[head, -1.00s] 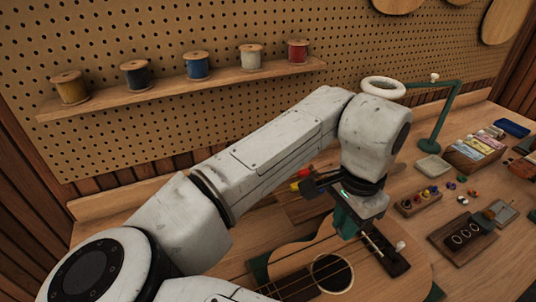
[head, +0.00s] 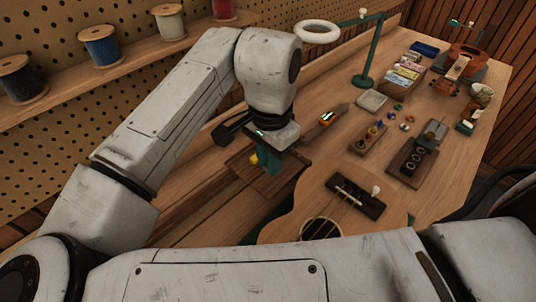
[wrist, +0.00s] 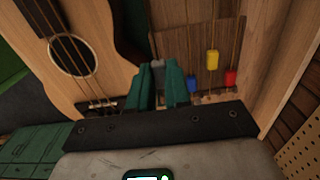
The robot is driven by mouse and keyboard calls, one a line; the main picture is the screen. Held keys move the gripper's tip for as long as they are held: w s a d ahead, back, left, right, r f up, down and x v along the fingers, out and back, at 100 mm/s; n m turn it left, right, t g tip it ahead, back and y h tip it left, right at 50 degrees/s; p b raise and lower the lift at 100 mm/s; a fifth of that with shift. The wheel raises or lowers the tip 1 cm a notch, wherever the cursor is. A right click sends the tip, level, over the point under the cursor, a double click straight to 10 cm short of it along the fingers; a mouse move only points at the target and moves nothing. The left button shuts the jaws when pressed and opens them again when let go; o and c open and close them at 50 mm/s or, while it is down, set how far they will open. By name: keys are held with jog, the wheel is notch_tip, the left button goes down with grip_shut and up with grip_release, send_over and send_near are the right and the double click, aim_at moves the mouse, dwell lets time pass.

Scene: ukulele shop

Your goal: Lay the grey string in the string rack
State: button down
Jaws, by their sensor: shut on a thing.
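My gripper (wrist: 158,84) is shut on a small grey piece, the tag of the grey string (wrist: 158,68), in the wrist view. Its thin strand cannot be made out. The string rack (wrist: 236,46) is a brown board right of the fingers, with strings bearing blue, yellow and red tags. In the head view the green fingers of my gripper (head: 271,165) are over or close above the rack (head: 265,187), and a yellow tag shows beside them. The held tag is hidden there. I cannot tell whether it touches the rack.
The ukulele body (head: 310,200) lies just right of the rack, its bridge (head: 357,197) facing up. A tool with an orange part (head: 327,118) lies behind it.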

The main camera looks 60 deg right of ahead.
aim_at(270, 190)
jog(key=shift+r+p, duration=0.1)
jog(key=shift+p, duration=0.6)
jog(key=shift+f+b, duration=2.7)
jog(key=shift+f, duration=0.8)
jog(key=c, duration=0.7)
grip_release()
jog(key=shift+s+r+p, duration=0.1)
jog(key=shift+r+p, duration=3.05)
jog(key=shift+r, duration=0.4)
